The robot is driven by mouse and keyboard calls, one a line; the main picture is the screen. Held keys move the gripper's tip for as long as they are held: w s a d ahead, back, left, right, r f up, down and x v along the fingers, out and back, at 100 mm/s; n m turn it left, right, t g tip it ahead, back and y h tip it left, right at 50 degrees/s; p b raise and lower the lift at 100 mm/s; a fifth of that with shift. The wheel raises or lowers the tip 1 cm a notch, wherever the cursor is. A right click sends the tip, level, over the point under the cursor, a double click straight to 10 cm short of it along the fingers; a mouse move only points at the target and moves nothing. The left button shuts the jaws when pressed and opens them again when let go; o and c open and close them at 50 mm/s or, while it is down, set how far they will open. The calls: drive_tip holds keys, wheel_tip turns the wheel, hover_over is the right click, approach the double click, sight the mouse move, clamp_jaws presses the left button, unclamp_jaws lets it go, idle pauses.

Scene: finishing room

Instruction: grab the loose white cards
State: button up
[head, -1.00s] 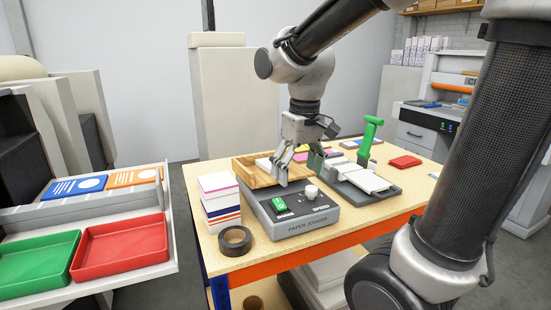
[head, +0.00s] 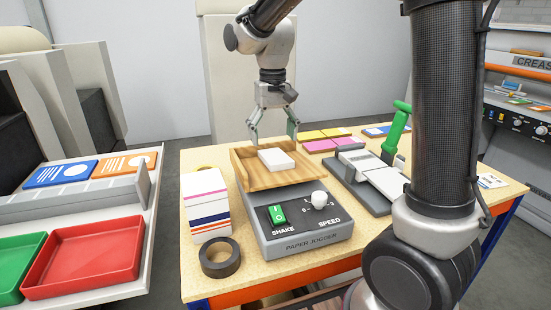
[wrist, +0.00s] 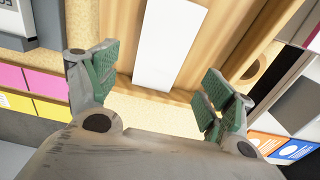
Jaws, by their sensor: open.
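The loose white cards (head: 276,160) lie as a small stack in the wooden tray (head: 262,182) on top of the paper jogger (head: 305,240). In the wrist view the stack shows as a white strip (wrist: 168,42) against the wood (wrist: 205,50). My gripper (head: 272,138) is open and empty, its fingers spread wide above the far side of the tray. In the wrist view my gripper (wrist: 160,85) has its green-padded fingertips on either side of the strip, apart from it.
A banded card stack (head: 207,205) and a dark tape roll (head: 220,258) stand left of the jogger. A stapler-like device with a green handle (head: 397,130) stands to its right. Pink and yellow cards (head: 325,139) lie behind. Red (head: 85,268) and green trays are at left.

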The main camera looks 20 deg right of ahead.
sight(274, 155)
drive_tip(key=f, duration=0.5)
drive_tip(key=shift+s, duration=0.25)
